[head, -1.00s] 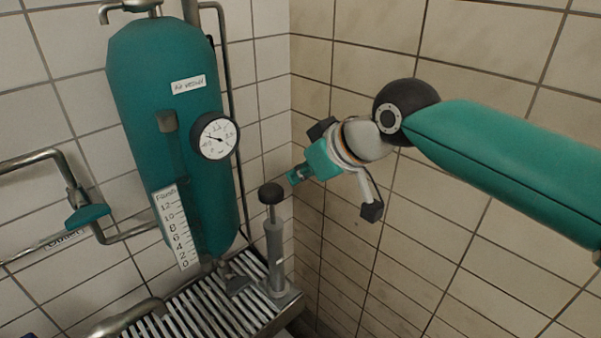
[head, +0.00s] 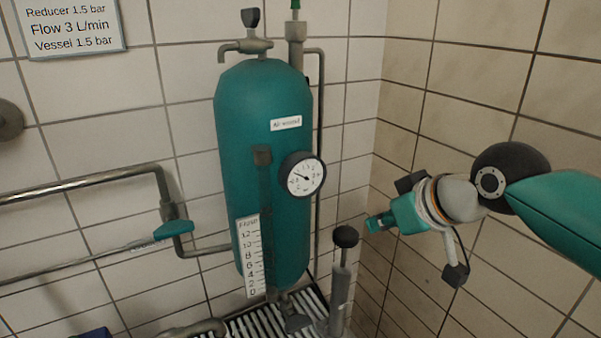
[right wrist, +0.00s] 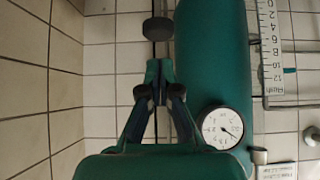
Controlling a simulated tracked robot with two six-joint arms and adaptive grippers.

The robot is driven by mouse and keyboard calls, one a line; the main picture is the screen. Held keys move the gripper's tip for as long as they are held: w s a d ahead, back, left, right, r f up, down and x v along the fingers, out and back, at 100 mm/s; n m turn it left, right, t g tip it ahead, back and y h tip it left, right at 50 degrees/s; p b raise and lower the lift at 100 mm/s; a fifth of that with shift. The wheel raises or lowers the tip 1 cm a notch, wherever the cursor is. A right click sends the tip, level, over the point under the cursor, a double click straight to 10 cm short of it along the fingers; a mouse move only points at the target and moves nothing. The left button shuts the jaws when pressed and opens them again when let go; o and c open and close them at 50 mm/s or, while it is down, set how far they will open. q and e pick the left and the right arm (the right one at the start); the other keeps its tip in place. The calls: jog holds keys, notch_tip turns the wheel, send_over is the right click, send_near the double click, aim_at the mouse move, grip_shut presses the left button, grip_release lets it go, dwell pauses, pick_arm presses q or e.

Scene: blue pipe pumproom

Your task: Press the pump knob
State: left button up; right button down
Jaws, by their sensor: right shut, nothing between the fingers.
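The pump knob (head: 346,236) is a dark round cap on top of a grey upright pump cylinder (head: 339,290), right of the teal air vessel (head: 262,170). My right gripper (head: 372,224) is shut and empty, a little to the right of the knob and slightly above it in the head view, apart from it in the picture. In the right wrist view the knob (right wrist: 158,29) shows just beyond the shut fingertips (right wrist: 158,66), with a gap between them. My left gripper is not in view.
A round gauge (head: 303,176) sits on the vessel, with a white flow scale (head: 248,256) to its left. Pipes with a teal valve handle (head: 173,227) run along the left wall. A slatted grate (head: 262,322) lies below. The tiled right wall is close behind my right arm.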

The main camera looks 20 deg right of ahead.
notch_tip(320, 180, up, 6)
jog(key=shift+s+f+b, duration=0.1)
jog(key=shift+f+b, duration=0.05)
jog(key=shift+b, duration=0.95)
